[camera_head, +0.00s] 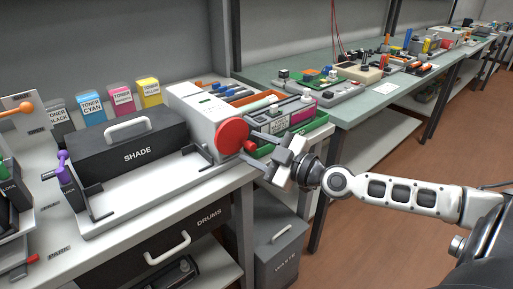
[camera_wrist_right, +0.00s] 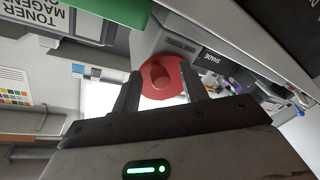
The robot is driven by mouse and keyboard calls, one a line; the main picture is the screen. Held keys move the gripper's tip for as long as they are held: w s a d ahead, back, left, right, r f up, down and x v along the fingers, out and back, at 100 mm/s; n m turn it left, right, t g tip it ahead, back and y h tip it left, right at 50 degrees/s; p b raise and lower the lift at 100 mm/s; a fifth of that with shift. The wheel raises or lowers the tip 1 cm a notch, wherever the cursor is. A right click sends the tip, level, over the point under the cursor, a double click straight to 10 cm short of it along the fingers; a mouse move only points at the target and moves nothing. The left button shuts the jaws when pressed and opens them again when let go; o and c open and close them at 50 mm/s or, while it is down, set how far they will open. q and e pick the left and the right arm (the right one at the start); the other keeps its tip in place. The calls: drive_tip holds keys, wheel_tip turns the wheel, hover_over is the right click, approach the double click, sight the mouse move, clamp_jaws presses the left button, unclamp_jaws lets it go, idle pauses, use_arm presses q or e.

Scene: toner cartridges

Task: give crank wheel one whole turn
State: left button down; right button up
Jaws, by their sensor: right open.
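The crank wheel (camera_head: 232,135) is a red disc on the right end of the white machine (camera_head: 196,112). Its red knob (camera_head: 250,146) sticks out toward my right gripper (camera_head: 257,150). In the right wrist view the wheel (camera_wrist_right: 178,80) shows ahead with the knob (camera_wrist_right: 160,76) between the two open fingers (camera_wrist_right: 160,92). The fingers stand on either side of the knob; I cannot tell whether either touches it. My left gripper is not in view.
The black SHADE box (camera_head: 130,150) with a grey handle sits left of the machine. A green tray (camera_head: 300,135) of cartridges lies just behind my right gripper. Toner boxes (camera_head: 120,100) stand at the back. The DRUMS drawer (camera_head: 180,240) is below the bench.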

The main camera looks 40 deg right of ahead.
clamp_jaws()
drive_tip(key=shift+f, duration=0.1)
